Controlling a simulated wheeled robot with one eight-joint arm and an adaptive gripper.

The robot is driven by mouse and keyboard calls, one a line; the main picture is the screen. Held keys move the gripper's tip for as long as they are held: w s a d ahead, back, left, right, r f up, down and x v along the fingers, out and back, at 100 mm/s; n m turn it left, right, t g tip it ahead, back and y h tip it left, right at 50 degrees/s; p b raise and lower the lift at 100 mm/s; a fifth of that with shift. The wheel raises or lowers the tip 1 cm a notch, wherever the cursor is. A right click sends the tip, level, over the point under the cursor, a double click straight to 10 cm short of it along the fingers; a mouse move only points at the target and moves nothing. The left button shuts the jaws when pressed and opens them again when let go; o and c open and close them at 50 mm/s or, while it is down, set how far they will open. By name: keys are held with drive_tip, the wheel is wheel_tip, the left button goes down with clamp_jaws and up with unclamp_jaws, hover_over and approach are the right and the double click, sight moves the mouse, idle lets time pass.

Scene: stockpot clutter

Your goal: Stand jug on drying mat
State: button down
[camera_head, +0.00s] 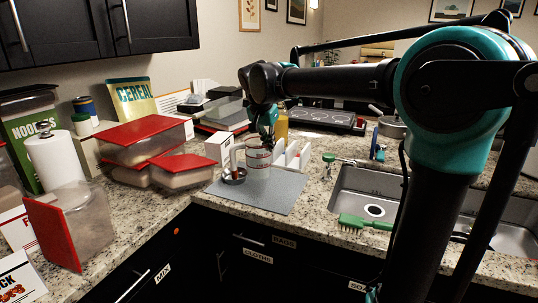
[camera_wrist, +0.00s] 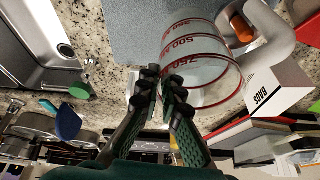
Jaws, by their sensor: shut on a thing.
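The clear jug (camera_head: 258,160) with red markings and a pale handle is upright at the back part of the grey drying mat (camera_head: 270,195). I cannot tell whether its base touches the mat. My gripper (camera_head: 268,140) comes from above and is shut on the jug's rim. In the wrist view the fingers (camera_wrist: 160,85) pinch the wall of the jug (camera_wrist: 210,65) on the side away from its handle. The mat (camera_wrist: 145,25) shows beyond it. The jug hides part of the mat.
A white box (camera_head: 218,147) and a white rack (camera_head: 294,157) stand behind. The sink (camera_head: 372,200) and green brush (camera_head: 364,223) are right. Red-lidded containers (camera_head: 140,140) crowd the left. The mat's front is clear.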

sight(269, 160)
drive_tip(key=shift+f, duration=1.9)
drive_tip(key=c, duration=1.7)
unclamp_jaws()
drive_tip(key=v, duration=1.2)
